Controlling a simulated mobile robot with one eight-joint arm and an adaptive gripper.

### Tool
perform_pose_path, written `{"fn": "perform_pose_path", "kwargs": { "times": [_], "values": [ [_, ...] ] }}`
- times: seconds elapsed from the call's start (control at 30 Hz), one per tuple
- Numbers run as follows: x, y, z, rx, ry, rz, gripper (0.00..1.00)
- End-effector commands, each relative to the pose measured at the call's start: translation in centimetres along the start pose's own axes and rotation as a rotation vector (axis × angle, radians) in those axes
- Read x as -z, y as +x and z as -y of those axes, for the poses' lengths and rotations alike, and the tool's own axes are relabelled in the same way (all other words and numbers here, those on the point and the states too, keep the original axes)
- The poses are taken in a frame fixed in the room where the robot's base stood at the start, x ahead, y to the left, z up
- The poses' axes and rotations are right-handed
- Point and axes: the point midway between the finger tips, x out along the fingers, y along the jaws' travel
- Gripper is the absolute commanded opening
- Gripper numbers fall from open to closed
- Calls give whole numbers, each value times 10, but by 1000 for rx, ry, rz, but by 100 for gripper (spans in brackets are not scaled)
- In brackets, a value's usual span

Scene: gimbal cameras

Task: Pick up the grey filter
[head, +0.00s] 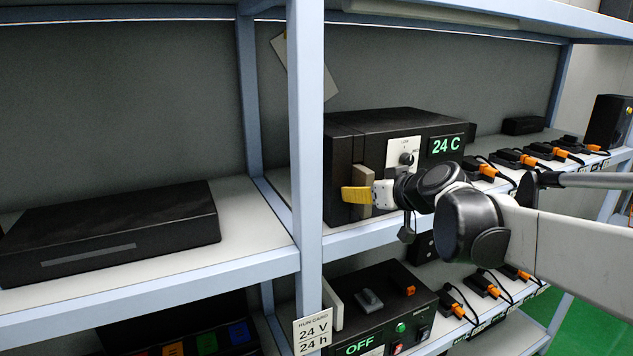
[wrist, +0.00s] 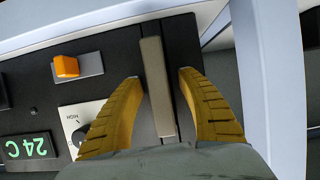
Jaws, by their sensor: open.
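The grey filter (wrist: 154,60) is a flat grey-brown slab standing out from the front of the black box marked 24 C (head: 345,150). In the head view the filter (head: 363,181) shows behind my gripper's yellow fingers. My gripper (head: 357,195) is open at the box front. In the wrist view the fingers of my gripper (wrist: 159,78) lie on either side of the filter, with a gap visible on each side.
A pale blue shelf post (head: 307,150) stands close left of the box. The dial (head: 406,158) and 24 C display (head: 446,144) sit right of the filter. An orange knob (wrist: 66,66) is beside it in the wrist view. Black cables with orange plugs (head: 487,170) line the shelf at right.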

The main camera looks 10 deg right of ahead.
Motion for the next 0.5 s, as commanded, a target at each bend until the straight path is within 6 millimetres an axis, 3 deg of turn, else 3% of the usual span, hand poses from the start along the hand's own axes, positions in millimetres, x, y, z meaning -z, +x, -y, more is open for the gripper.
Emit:
{"fn": "perform_pose_path", "kwargs": {
  "times": [0.1, 0.27, 0.5],
  "values": [
    [0, 0, 0, 0, 0, 0, 45],
    [0, 0, 0, 0, 0, 0, 0],
    [0, 0, 0, 0, -1, 0, 0]
  ]
}}
